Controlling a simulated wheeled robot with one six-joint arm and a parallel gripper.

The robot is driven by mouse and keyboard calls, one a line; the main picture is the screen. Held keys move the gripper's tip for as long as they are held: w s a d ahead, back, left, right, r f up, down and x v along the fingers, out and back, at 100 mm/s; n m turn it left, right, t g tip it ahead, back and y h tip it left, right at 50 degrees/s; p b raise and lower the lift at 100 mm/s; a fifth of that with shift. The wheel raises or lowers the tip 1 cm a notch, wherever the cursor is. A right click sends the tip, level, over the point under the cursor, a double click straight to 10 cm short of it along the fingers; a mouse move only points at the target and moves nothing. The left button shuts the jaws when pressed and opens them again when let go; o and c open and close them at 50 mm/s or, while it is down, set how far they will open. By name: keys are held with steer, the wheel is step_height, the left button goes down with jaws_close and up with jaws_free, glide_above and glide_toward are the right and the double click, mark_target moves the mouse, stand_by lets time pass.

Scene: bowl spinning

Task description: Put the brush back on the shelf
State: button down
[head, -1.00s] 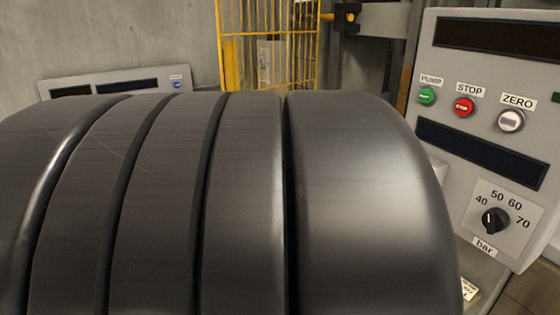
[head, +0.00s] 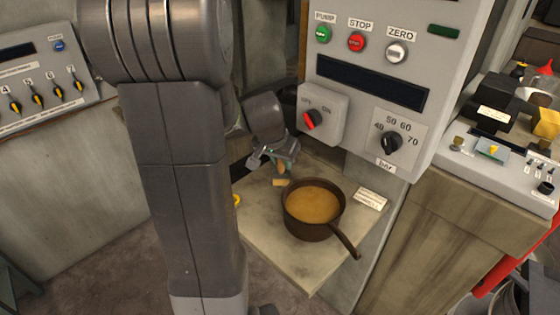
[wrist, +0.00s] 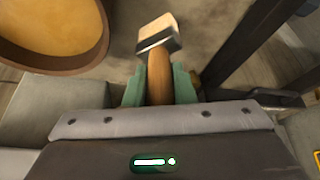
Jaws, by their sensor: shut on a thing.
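My gripper (head: 284,160) is shut on the brush (wrist: 158,75). In the wrist view the brush's wooden handle stands between the green fingertips, with a metal band and a pale bristle head pointing away from me. The shelf (head: 290,255) is a light slab beneath the control panel. The brush appears held above it; I cannot tell whether it touches.
A brown pan (head: 325,228) of yellow-brown liquid stands on the shelf, its handle pointing to the lower right. A label card (head: 371,199) lies right of it. The control panel (head: 365,90) rises behind. A switch box (head: 323,117) juts out close to the gripper.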

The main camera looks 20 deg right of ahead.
mark_target(283, 168)
steer(key=shift+w+d, duration=0.35)
steer(key=shift+d, duration=0.1)
step_height(283, 168, down, 4)
steer(key=shift+r, duration=0.2)
steer(key=c, duration=1.2)
jaws_free()
steer(key=shift+a+r, duration=0.15)
steer(key=shift+r, duration=0.4)
steer(key=v, duration=1.1)
steer(key=shift+s, duration=0.15)
